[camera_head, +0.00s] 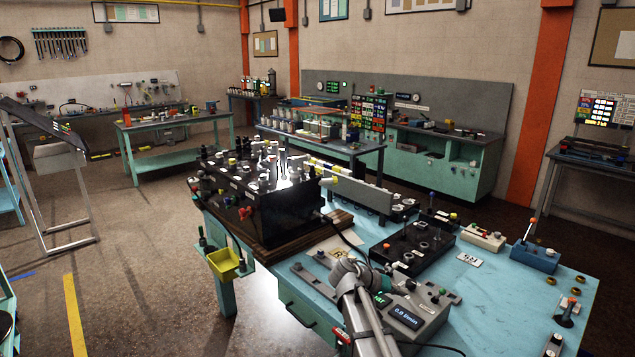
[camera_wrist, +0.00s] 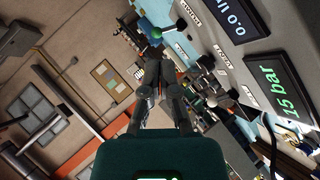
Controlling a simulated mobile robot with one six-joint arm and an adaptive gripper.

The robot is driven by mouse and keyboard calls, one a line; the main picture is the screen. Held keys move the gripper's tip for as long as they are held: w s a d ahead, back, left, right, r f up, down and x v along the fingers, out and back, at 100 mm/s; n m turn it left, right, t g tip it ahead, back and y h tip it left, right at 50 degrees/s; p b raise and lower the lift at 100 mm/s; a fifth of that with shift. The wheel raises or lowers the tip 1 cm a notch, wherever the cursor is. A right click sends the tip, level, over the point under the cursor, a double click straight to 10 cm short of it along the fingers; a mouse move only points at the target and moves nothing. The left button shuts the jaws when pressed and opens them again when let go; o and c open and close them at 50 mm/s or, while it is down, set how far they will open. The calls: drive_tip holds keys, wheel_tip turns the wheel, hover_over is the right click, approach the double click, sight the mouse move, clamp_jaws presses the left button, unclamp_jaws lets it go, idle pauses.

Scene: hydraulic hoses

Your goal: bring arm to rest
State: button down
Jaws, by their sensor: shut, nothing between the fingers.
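My gripper (camera_wrist: 158,72) shows in the wrist view with its two dark fingers together and nothing between them. The wrist view is tilted, with the wall and ceiling to the left and a grey device with lit displays (camera_wrist: 285,85) close at the upper right. In the head view my arm reaches up from the bottom edge over the front of the blue workbench (camera_head: 480,300). The arm stands beside the grey display device (camera_head: 415,317). The fingers cannot be made out clearly in the head view.
A black hydraulic block (camera_head: 290,212) with many fittings stands on the bench's left part, with a yellow bin (camera_head: 226,263) at its side. A black valve panel (camera_head: 412,245) and a blue lever box (camera_head: 535,257) lie farther back. Some bench top at the right is clear.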

drive_tip(key=s+a+f+n+y, duration=0.1)
drive_tip(key=s+a+f+y, duration=0.1)
drive_tip(key=s, duration=0.4)
drive_tip(key=s+a+f+n+g+y, duration=0.1)
drive_tip(key=s+a+f+y, duration=0.2)
drive_tip(key=s+y, duration=0.3)
drive_tip(key=s+a+f+n+g+y, duration=0.1)
drive_tip(key=s+a+f+y, duration=0.2)
drive_tip(key=s+f+y, duration=0.1)
drive_tip(key=shift+s+f+n, duration=0.3)
drive_tip(key=shift+s+f, duration=0.15)
drive_tip(key=shift+s, duration=0.75)
idle(0.5)
